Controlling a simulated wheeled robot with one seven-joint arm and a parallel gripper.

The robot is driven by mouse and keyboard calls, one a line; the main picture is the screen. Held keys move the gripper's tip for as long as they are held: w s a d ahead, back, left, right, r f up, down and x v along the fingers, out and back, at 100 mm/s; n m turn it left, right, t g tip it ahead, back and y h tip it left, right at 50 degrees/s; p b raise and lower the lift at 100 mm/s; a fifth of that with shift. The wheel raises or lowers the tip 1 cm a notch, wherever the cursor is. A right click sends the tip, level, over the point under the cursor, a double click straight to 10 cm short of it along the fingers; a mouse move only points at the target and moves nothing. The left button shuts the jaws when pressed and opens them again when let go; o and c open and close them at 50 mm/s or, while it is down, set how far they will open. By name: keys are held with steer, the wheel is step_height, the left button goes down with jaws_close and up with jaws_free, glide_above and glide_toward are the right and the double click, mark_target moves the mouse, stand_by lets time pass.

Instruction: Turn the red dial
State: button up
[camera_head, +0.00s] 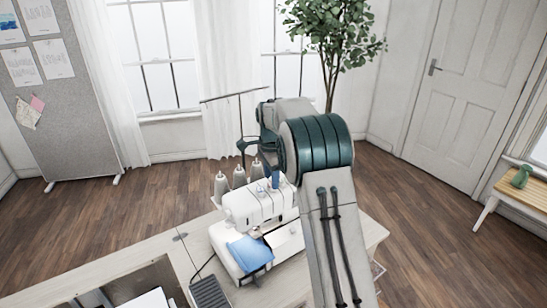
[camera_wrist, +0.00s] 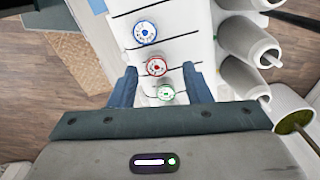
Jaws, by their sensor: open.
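The red dial (camera_wrist: 156,67) is in the wrist view, on the white front of the sewing machine (camera_head: 260,204), between a blue dial (camera_wrist: 145,32) and a green dial (camera_wrist: 166,93). My gripper (camera_wrist: 159,75) is open, with one blue finger on each side. The red dial appears between the fingertips, near their ends; the green dial appears deeper between the fingers. I cannot tell whether the fingers touch anything. In the head view my arm hides part of the machine, and neither the dials nor my fingers can be made out clearly.
Several thread cones (camera_wrist: 245,42) stand close along the machine's right side in the wrist view. The machine stands on a pale table (camera_head: 130,258) with blue cloth (camera_head: 249,252) at its front. A black pedal (camera_head: 210,292) lies nearby.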

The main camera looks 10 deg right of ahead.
step_height(320, 180, up, 12)
steer(key=shift+b, duration=0.35)
steer(key=shift+r, duration=0.1)
steer(key=s+d+r+n+t, duration=0.15)
steer(key=s+n, duration=0.25)
steer(key=s, duration=0.6)
steer(key=s+a+r+n+t, duration=0.1)
steer(key=s+r+n, duration=0.25)
steer(key=s, duration=0.65)
steer(key=s+f+n, duration=0.4)
steer(key=s, duration=0.5)
steer(key=s+f+n+t, duration=0.1)
steer(key=s+f+n, duration=0.3)
steer(key=s, duration=0.4)
steer(key=shift+s+d+f, duration=0.15)
steer(key=shift+s+f, duration=0.2)
steer(key=shift+f, duration=0.45)
